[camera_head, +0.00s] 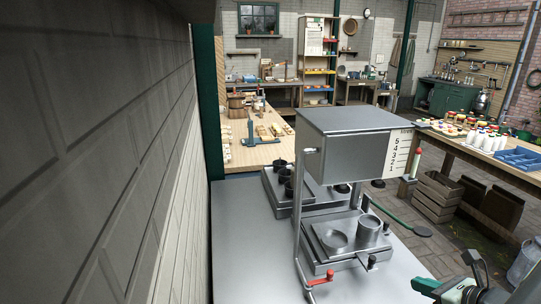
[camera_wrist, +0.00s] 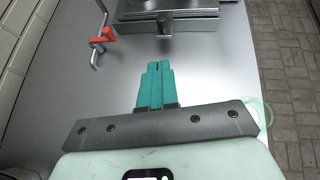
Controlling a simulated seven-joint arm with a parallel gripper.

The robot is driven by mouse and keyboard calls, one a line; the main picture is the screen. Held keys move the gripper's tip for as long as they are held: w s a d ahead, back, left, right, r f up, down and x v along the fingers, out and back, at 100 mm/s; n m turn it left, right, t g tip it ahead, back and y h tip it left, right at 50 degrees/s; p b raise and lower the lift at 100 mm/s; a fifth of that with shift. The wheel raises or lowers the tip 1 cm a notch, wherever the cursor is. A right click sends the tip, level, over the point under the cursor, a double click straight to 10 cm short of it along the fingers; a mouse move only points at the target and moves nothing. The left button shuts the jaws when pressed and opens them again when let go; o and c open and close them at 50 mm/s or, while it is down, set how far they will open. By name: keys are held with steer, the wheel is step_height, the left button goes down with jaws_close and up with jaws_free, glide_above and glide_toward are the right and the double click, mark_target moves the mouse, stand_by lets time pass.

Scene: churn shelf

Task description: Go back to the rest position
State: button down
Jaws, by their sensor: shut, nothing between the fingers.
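My gripper (camera_wrist: 157,68) is shut and empty, its teal fingers together over the bare metal table (camera_wrist: 60,70) in the wrist view. In the head view my gripper (camera_head: 425,286) shows at the bottom right, past the right side of the metal table (camera_head: 250,245). The steel machine (camera_head: 345,140) stands on the table, apart from my gripper.
A steel cup (camera_head: 369,228) stands on the machine's lower plate. Black cups (camera_head: 287,177) stand behind it. At the right is a wooden table with white bottles (camera_head: 488,139) and a blue tray (camera_head: 518,149). A wooden crate (camera_head: 436,197) is below. A brick wall (camera_head: 100,150) closes the left.

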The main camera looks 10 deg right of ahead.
steer(key=w+a+r+n+g+y, duration=0.2)
steer(key=w+a+r+n, duration=0.25)
steer(key=a+r, duration=0.2)
steer(key=w+a+r+n+g+y, duration=0.1)
steer(key=w+a+r+n+y, duration=0.15)
steer(key=a+r+n, duration=0.45)
steer(key=a+r+n+g, duration=0.2)
steer(key=a+r+n, duration=0.15)
steer(key=a, duration=0.35)
steer(key=a+r+n+g, duration=0.2)
steer(key=a+r+n, duration=0.15)
steer(key=a, duration=0.35)
steer(key=s+a+r+n+h, duration=0.3)
steer(key=s+a+r+n, duration=0.55)
steer(key=a+n, duration=0.35)
steer(key=s+d+r+n+t+h, duration=0.1)
steer(key=s+d+n+h, duration=0.2)
steer(key=s+d, duration=0.2)
steer(key=shift+s+d+r+n, duration=0.2)
steer(key=shift+d+r+n, duration=0.15)
steer(key=shift+d, duration=0.55)
steer(key=shift+h, duration=0.25)
